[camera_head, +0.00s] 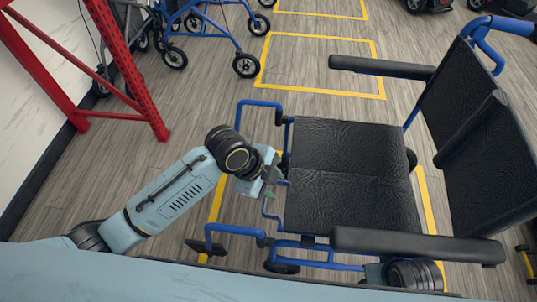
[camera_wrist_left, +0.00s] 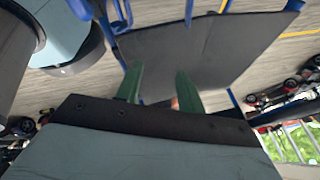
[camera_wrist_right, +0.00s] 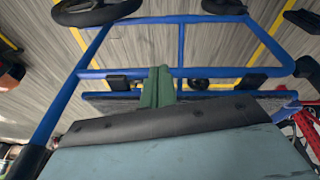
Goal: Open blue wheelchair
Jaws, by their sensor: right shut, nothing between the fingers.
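The blue wheelchair (camera_head: 350,180) stands at the right of the head view, its frame blue and its black seat spread flat between two black armrests. My left gripper (camera_head: 272,182) is at the seat's left edge, beside the blue frame. In the left wrist view its green fingers (camera_wrist_left: 158,88) are apart, with the dark seat panel (camera_wrist_left: 205,55) beyond them. I cannot tell whether they touch it. My right gripper (camera_wrist_right: 158,88) is shut and empty, close to blue frame bars (camera_wrist_right: 215,72). In the head view the near armrest hides part of my right arm.
Yellow floor boxes (camera_head: 320,92) mark the grey wood floor. Another blue-framed wheeled aid (camera_head: 210,35) stands at the back left, beside a red rack post (camera_head: 135,75) and a white wall. Dark scooters (camera_head: 430,5) are at the back right.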

